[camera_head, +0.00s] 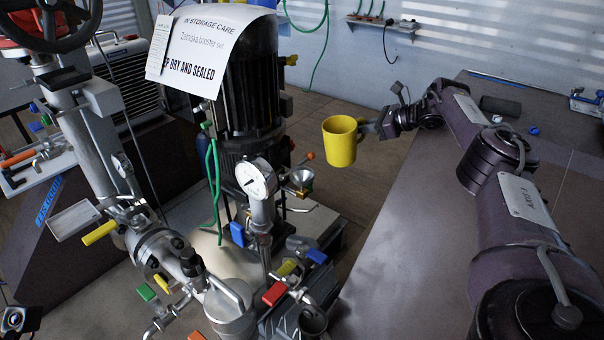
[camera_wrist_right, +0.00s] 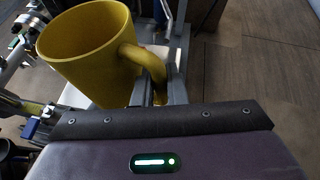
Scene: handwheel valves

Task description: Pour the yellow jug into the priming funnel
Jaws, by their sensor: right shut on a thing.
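The yellow jug (camera_head: 340,142) hangs in the air in the head view, roughly upright, with its open mouth up. My right gripper (camera_head: 367,127) is shut on its handle from the right. The right wrist view shows the fingers (camera_wrist_right: 163,92) at the handle of the jug (camera_wrist_right: 95,55); its contents cannot be made out. My left gripper is not in view.
Pipes and coloured valve handles crowd the lower left. A brown bench top (camera_head: 400,255) lies at right, under my right arm.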

